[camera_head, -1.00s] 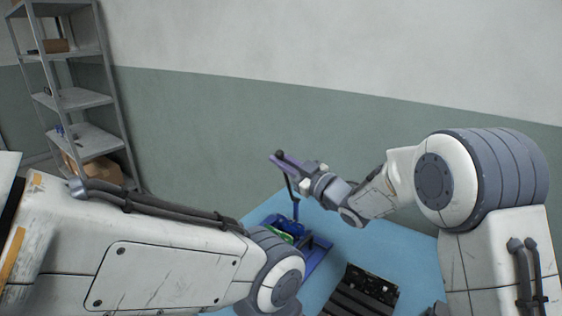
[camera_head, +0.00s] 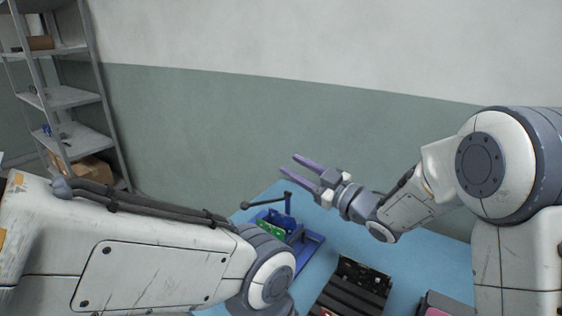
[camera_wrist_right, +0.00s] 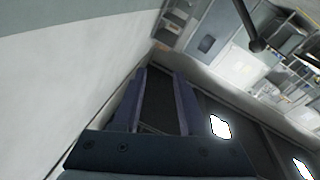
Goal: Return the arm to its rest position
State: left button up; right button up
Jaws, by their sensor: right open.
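My right arm (camera_head: 410,205) comes in from the right of the head view. Its gripper (camera_head: 302,174) is raised above the blue table, with its two purple fingers apart and nothing between them. The right wrist view also shows the right gripper (camera_wrist_right: 162,80) with its fingers parallel, apart and empty. My left arm (camera_head: 150,270) crosses the lower left of the head view. The left gripper is not in view.
The blue table (camera_head: 345,235) holds a blue fixture (camera_head: 312,246) with a lever and a green part (camera_head: 270,229). A black slotted tray (camera_head: 345,292) stands at the front. A grey shelf (camera_head: 75,100) stands at the left by the wall.

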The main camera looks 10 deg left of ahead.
jog(key=shift+v, duration=1.1)
jog(key=s+d+f+m+g+h, duration=0.35)
jog(key=s+f+m+h, duration=0.35)
jog(key=s+f+h, duration=0.35)
jog(key=s+d+f+g+h, duration=0.2)
jog(key=s+d+g, duration=0.15)
jog(key=s, duration=0.85)
jog(key=s+d+f+g+h, duration=0.2)
jog(key=s+g, duration=0.2)
jog(key=s, duration=0.8)
notch_tip(320, 180, up, 14)
jog(key=p, duration=1.4)
jog(key=shift+w+m, duration=0.4)
jog(key=shift+w, duration=0.05)
